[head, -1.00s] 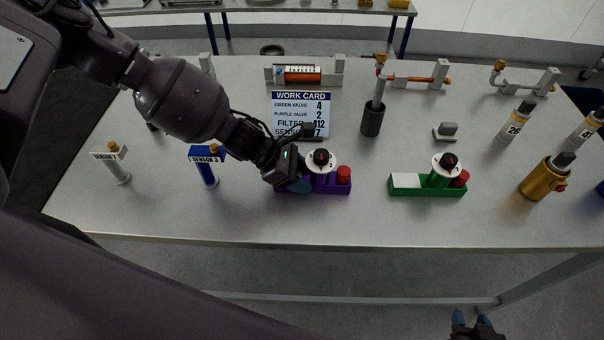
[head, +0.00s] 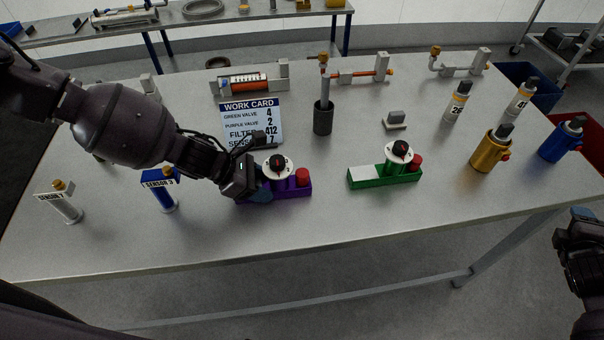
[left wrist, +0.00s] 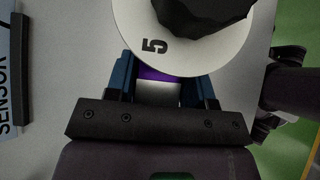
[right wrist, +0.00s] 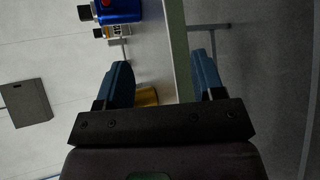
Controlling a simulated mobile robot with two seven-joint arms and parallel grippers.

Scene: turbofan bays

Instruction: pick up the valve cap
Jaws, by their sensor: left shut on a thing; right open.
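The purple valve (head: 292,191) has a white dial with a black knob (head: 278,166) and a red cap (head: 303,177) at its right end. My left gripper (head: 261,194) is shut on the purple valve at its left side, below the dial. In the left wrist view the fingers (left wrist: 160,80) flank a purple and pale part under the dial (left wrist: 190,35), marked 5. The green valve (head: 372,178) has its own dial and red cap (head: 415,161). My right gripper (right wrist: 163,85) is open and empty; in the head view it is off the table's right side.
The work card (head: 251,122) stands behind the purple valve. Sensor 3 (head: 162,188) is left of my left gripper, with another sensor (head: 62,202) further left. A gold canister (head: 491,148) and a blue one (head: 562,140) stand at the right. The table's front strip (head: 300,230) is clear.

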